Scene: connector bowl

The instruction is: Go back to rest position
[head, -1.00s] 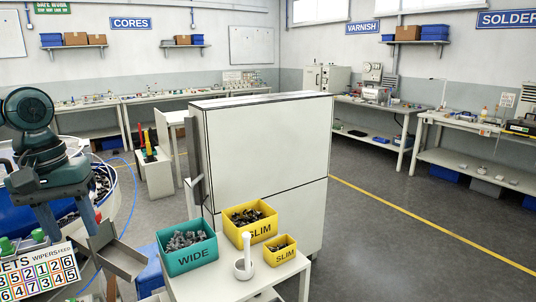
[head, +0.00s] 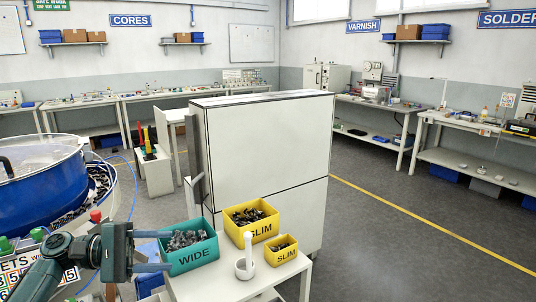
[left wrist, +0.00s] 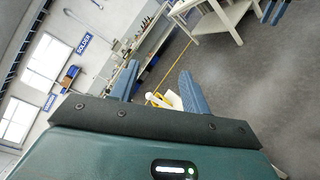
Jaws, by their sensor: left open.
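My left gripper (head: 168,251) is at the lower left in the head view, level and pointing right. Its two blue fingers are apart with nothing visible between them. The fingertips show by the left side of the teal WIDE bin (head: 195,259); whether they touch it I cannot tell. In the left wrist view the open fingers (left wrist: 158,78) point towards the room, with a blurred white and yellow shape between them. My right gripper is in neither view.
A large yellow SLIM bin (head: 262,230), a small SLIM bin (head: 284,257) and a white dish with an upright post (head: 244,270) share the white table (head: 205,287). A tall white cabinet (head: 265,150) stands behind. A blue bowl feeder (head: 45,195) is at left. Floor at right is clear.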

